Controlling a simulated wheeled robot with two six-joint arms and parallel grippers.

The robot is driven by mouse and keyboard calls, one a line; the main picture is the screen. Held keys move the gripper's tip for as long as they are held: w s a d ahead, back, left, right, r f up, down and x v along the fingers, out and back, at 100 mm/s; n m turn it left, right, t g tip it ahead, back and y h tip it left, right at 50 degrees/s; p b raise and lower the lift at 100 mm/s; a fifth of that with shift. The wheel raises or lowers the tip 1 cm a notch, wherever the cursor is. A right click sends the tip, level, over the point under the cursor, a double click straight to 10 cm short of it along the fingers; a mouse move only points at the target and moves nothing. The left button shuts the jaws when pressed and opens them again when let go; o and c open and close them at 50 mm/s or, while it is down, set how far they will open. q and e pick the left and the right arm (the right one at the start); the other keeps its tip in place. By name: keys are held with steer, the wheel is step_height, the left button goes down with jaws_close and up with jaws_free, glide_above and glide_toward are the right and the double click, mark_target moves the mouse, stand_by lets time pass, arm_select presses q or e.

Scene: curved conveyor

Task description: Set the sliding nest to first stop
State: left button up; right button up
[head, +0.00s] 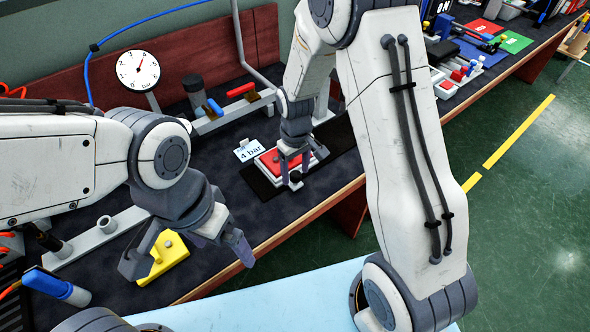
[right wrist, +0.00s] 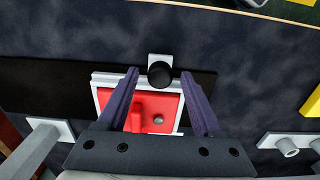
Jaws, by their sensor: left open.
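The sliding nest (head: 267,160), a red plate in a white frame, sits on a dark flat track (head: 338,134). In the right wrist view the nest (right wrist: 170,101) carries a raised red block, and a black knob (right wrist: 160,73) stands at its edge. My right gripper (head: 293,173) is over the nest. In the right wrist view its fingers (right wrist: 160,75) are open on either side of the knob, with a gap on both sides. My left gripper (head: 187,257) is open and empty above the table's front edge. I cannot make out stop marks on the track.
A yellow block (head: 165,257) lies under my left gripper. A "4 bar" card (head: 250,150) stands beside the nest, and a round gauge (head: 138,70) is farther back. A blue-and-white cylinder (head: 56,287) is at left. Coloured mats lie at the far right.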

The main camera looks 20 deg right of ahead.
jaws_close()
stand_by(1.3)
